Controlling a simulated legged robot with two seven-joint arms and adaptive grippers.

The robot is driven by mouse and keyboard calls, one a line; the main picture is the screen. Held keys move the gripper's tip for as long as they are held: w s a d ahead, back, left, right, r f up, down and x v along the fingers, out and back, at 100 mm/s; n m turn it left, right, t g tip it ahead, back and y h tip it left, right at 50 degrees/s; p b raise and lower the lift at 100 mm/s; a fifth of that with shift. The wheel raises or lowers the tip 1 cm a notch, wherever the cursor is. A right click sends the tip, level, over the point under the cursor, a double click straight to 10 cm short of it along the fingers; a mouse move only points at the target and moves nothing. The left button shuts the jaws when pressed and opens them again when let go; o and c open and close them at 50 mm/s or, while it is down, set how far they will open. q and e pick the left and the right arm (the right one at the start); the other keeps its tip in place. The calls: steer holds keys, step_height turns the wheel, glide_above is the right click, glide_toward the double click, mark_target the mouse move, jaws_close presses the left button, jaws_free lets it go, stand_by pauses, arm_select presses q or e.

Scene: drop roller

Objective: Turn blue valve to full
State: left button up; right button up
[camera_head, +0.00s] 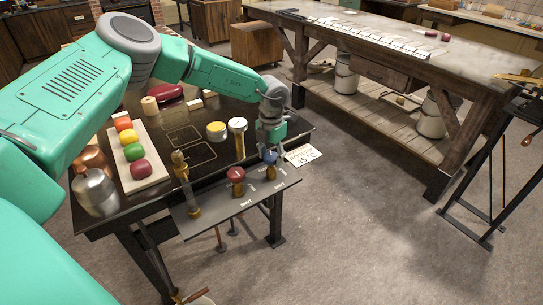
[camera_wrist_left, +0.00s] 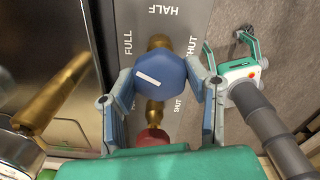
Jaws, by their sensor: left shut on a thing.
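The blue valve (camera_head: 270,157) sits at the right end of a dark panel on the table's front edge. My left gripper (camera_head: 269,148) is over it. In the left wrist view the blue valve's knob (camera_wrist_left: 172,88) is between the two fingers of my left gripper (camera_wrist_left: 160,86), which is shut on it. The knob's white bar lies on its left side, toward the FULL label (camera_wrist_left: 128,45). HALF is above and SHUT to the right. My right gripper (camera_wrist_left: 226,40) shows only in the wrist view, open and empty above the floor.
A red valve (camera_head: 236,174) is beside the blue one on the panel (camera_head: 214,212), with a brass fitting (camera_head: 185,180) further left. Coloured balls on a board and metal pots occupy the table's left.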

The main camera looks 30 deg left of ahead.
mark_target(271, 154)
arm_select(q)
steer(key=n, duration=0.5)
steer(key=shift+w+a+r, duration=0.1)
steer(key=shift+w+r, duration=0.2)
steer(key=shift+n, duration=0.4)
steer(key=o, duration=0.9)
steer(key=shift+o, duration=1.3)
steer(key=shift+f, duration=0.2)
steer(key=shift+s, duration=0.1)
steer(key=shift+r, duration=0.2)
step_height(271, 154, up, 11)
steer(key=shift+r, duration=0.2)
